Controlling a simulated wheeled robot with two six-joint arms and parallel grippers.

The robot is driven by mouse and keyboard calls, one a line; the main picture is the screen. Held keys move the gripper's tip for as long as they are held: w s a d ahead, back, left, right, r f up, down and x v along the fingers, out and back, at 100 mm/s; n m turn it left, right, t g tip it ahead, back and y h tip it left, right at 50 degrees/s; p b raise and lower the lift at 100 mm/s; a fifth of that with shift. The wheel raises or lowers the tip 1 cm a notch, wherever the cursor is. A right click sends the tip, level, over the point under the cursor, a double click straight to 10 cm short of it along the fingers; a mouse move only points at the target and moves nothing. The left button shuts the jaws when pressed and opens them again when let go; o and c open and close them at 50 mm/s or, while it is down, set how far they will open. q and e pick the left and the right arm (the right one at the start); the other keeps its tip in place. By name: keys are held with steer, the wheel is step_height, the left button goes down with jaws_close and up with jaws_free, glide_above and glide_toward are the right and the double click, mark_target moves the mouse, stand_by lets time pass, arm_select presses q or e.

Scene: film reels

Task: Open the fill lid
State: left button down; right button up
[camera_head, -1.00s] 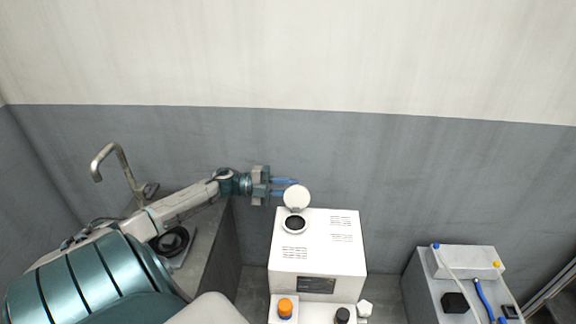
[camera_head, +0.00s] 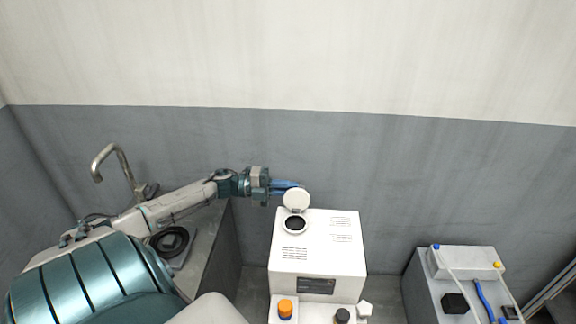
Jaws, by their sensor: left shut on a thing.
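The white machine (camera_head: 318,250) stands at the middle bottom of the head view. Its round white fill lid (camera_head: 296,201) stands raised at the back of the round dark fill opening (camera_head: 295,224), which is uncovered. My left gripper (camera_head: 290,187) is just behind and to the left of the lid's top, pointing right. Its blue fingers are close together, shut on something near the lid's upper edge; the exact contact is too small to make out. My right gripper is not in view.
An orange-capped bottle (camera_head: 285,308), a dark knob (camera_head: 342,315) and a white knob (camera_head: 365,308) are at the machine's front. A sink counter with a tap (camera_head: 118,170) lies left. A grey cabinet with tubes (camera_head: 468,262) stands right.

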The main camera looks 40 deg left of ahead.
arm_select(q)
steer(key=c, duration=1.4)
jaws_free()
steer(key=shift+c, duration=0.2)
steer(key=v, duration=1.1)
steer(key=shift+b, duration=0.3)
steer(key=shift+f, duration=0.1)
